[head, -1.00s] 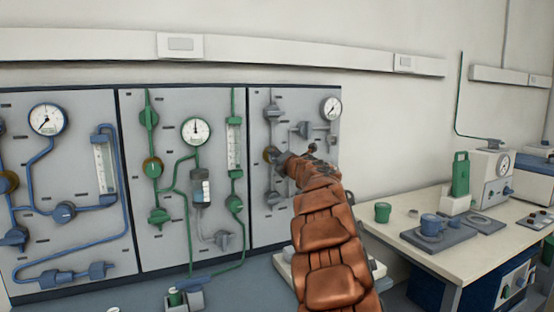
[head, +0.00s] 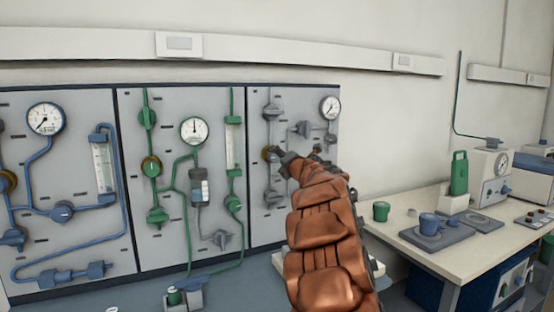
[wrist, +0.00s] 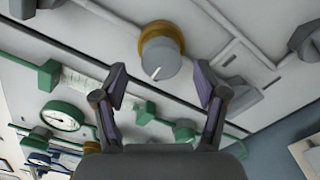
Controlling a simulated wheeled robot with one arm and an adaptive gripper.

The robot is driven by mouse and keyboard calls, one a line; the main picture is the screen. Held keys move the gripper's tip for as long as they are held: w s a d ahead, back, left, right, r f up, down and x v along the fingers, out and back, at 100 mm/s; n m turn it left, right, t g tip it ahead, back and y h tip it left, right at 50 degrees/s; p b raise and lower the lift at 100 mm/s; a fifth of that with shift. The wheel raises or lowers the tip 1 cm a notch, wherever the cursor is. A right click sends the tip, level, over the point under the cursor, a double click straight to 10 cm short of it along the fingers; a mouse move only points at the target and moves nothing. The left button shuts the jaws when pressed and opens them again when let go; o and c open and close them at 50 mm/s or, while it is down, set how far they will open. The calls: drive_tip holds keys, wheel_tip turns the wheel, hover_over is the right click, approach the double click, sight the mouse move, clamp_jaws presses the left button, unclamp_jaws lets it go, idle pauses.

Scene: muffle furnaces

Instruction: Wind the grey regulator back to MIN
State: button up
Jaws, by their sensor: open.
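The grey regulator is a round grey knob (wrist: 160,58) with a brass ring behind it and a white pointer line on its face. It sits on the right-hand grey panel and lies ahead of my fingertips, roughly centred between them in the wrist view. In the head view the regulator (head: 267,153) shows only in part, just left of my gripper (head: 283,158). In the wrist view my gripper (wrist: 162,82) is open, with its two dark fingers spread wide and nothing between them. No MIN mark is readable.
Grey valves and pipes surround the regulator, with a gauge (head: 330,107) at upper right. The green-piped panel (head: 180,260) and a blue-piped panel lie to the left. A bench (head: 410,235) with instruments stands at right.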

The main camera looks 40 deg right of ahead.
drive_tip(key=v, duration=0.8)
drive_tip(key=shift+s, duration=0.3)
idle(0.4)
drive_tip(key=s+a+f+m+g+y, duration=0.1)
drive_tip(key=s+a+f+m+g, duration=0.4)
drive_tip(key=s+a+f+m, duration=0.6)
drive_tip(key=s+a+f+m+g+y, duration=0.25)
drive_tip(key=s+a+f+g, duration=0.5)
drive_tip(key=a, duration=0.75)
drive_tip(key=s+a+f+m+g, duration=0.4)
drive_tip(key=s+a+f+m, duration=0.4)
drive_tip(key=a+f, duration=0.4)
drive_tip(key=s+a+g+y, duration=0.2)
drive_tip(key=s+a+g, duration=0.2)
drive_tip(key=s+a, duration=0.7)
wheel_tip(320, 180, up, 17)
drive_tip(key=t+p, duration=0.1)
drive_tip(key=p, duration=1.5)
drive_tip(key=shift+d+t, duration=0.35)
drive_tip(key=shift+d, duration=0.15)
